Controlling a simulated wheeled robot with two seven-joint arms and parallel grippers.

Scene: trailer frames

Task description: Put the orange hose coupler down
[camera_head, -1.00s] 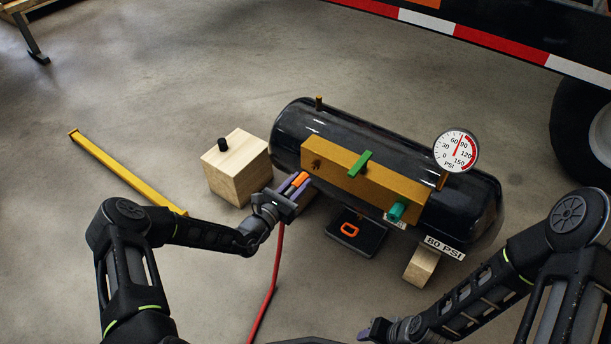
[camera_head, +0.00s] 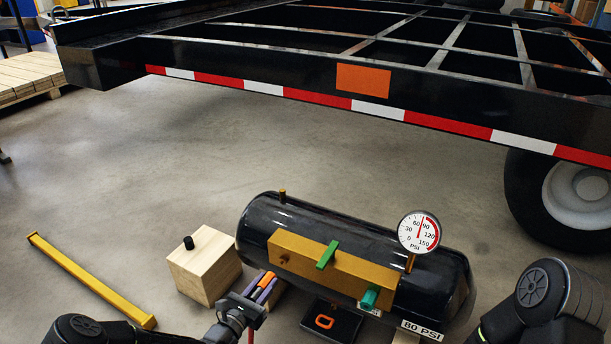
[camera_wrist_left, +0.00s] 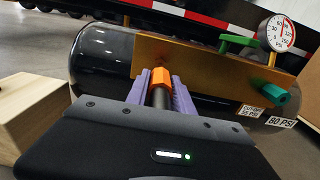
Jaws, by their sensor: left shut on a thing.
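The orange hose coupler (camera_head: 267,280) is between the purple fingers of my left gripper (camera_head: 262,288), which is shut on it. In the left wrist view the coupler (camera_wrist_left: 161,77) points away from me between the fingers (camera_wrist_left: 161,92), toward the brass-coloured bar; any contact there cannot be told. A dark cylindrical part is behind its orange end. A short piece of red hose (camera_head: 251,337) shows below the gripper. My right gripper is outside the frames; only part of the right arm shows.
The black tank (camera_head: 420,270) carries the brass-coloured bar (camera_head: 300,257), a green handle (camera_head: 327,254), a teal fitting (camera_head: 369,297) and a gauge (camera_head: 418,233). A wooden block (camera_head: 207,275) stands left. A dark pad (camera_head: 346,325) bears an orange ring (camera_head: 324,322). A yellow bar (camera_head: 90,280) lies on the floor.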

